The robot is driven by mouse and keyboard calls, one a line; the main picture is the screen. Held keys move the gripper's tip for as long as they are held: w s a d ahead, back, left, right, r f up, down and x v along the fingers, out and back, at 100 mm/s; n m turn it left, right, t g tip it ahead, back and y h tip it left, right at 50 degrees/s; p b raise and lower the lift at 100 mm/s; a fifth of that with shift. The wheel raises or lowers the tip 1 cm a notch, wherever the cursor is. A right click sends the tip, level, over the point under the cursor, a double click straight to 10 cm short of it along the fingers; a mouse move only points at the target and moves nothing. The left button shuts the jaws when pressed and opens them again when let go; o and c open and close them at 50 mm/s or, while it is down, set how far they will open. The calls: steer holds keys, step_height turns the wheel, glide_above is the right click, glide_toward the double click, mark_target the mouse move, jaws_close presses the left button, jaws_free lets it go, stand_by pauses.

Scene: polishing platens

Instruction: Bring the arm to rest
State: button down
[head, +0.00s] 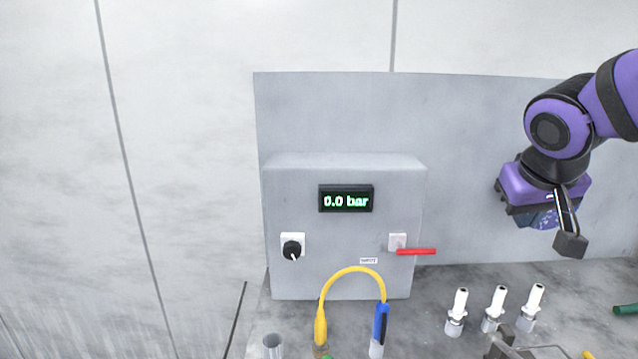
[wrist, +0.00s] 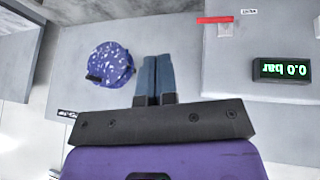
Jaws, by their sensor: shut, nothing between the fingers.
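My gripper shows in the wrist view (wrist: 154,58) with its two blue-grey fingers side by side and closed, nothing between them. In the head view my purple gripper (head: 540,190) hangs at the right, raised above the bench, in front of the grey back panel. Its fingertips are hidden there. My arm reaches in from the right edge, bent at the wrist.
A grey box (head: 345,225) with a 0.0 bar display, black knob and red lever (head: 416,252) stands left. Several white fittings (head: 494,309), a yellow hose (head: 352,270) and a metal cup (head: 272,346) occupy the bench (head: 440,285).

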steer(key=s+r+y, duration=0.1)
steer(key=s+y, duration=0.1)
steer(key=s, duration=1.1)
steer(key=shift+s+a+n+y, duration=0.2)
steer(key=shift+a+n+y, duration=0.05)
steer(key=shift+n+y, duration=0.15)
